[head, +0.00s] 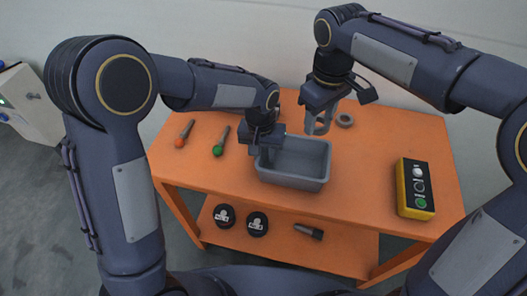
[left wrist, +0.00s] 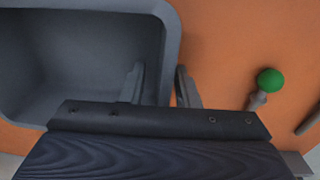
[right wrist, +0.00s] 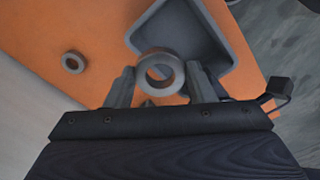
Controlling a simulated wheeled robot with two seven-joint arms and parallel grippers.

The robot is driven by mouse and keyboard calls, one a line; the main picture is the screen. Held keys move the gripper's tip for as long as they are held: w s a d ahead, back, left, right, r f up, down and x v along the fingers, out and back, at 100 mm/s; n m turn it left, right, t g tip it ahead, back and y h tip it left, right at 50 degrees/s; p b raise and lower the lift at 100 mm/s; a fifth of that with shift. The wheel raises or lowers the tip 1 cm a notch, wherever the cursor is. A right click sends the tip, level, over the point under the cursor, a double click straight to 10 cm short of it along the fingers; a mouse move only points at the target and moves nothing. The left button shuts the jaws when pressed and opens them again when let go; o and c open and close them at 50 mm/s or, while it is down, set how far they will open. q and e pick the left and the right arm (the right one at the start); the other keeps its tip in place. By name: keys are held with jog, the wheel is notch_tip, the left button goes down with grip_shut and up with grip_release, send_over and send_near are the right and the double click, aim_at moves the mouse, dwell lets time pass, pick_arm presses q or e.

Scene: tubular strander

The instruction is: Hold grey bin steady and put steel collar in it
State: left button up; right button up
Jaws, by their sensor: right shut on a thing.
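The grey bin (head: 296,184) stands on the orange table, open side up, and its inside looks empty. My left gripper (head: 268,150) is at its left wall. In the left wrist view the left gripper's fingers (left wrist: 158,85) straddle the bin wall (left wrist: 172,50), one inside and one outside, with a gap visible on the inner side. My right gripper (head: 320,128) is shut on a steel collar (right wrist: 160,73), a thick grey ring between its fingertips. The collar is held up near the bin's far right edge; the bin (right wrist: 195,35) shows beyond it in the right wrist view.
Another grey ring (head: 345,120) lies on the table behind the bin. A green-ended tool (head: 219,146) and an orange-ended tool (head: 182,138) lie at left. A yellow button box (head: 415,188) is at right. Black round items (head: 257,224) lie on the lower shelf.

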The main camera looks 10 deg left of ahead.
pick_arm(q)
grip_shut()
pick_arm(e)
send_over(309, 166)
jog(key=shift+a+f, duration=0.1)
jog(key=shift+f, duration=5.9)
jog(key=o, duration=1.2)
notch_tip(309, 166, up, 12)
jog(key=shift+s, duration=0.1)
